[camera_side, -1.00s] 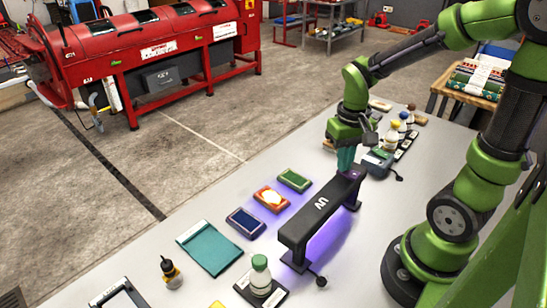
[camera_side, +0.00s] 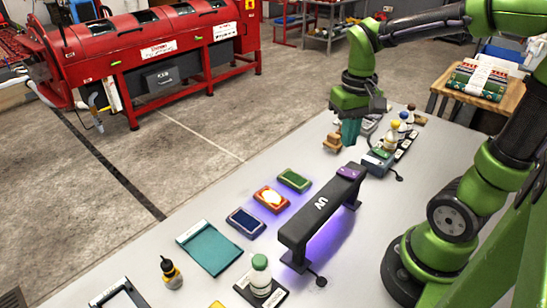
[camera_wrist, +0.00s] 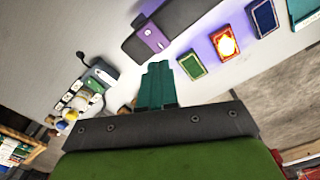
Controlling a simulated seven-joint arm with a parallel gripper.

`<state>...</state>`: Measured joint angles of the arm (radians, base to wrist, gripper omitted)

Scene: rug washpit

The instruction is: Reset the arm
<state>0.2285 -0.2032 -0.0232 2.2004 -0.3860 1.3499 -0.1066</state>
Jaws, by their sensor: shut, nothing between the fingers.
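My gripper (camera_side: 350,132) is raised above the far part of the grey table (camera_side: 130,262), beyond the end of the black UV lamp bar (camera_side: 322,206). Its teal fingers are together with nothing between them, and they also show in the wrist view (camera_wrist: 158,85). The lamp stands on its feet and casts purple light on the table. A purple panel (camera_side: 348,172) is on its far end; the panel also shows in the wrist view (camera_wrist: 152,38).
Green (camera_side: 294,180), orange (camera_side: 271,199) and blue (camera_side: 246,222) rug samples lie left of the lamp. A teal pad (camera_side: 209,248), dark dropper bottle (camera_side: 171,272) and white bottle (camera_side: 261,276) are nearer. Several capped bottles (camera_side: 403,124) stand far right. A wooden block (camera_side: 332,142) lies near my gripper.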

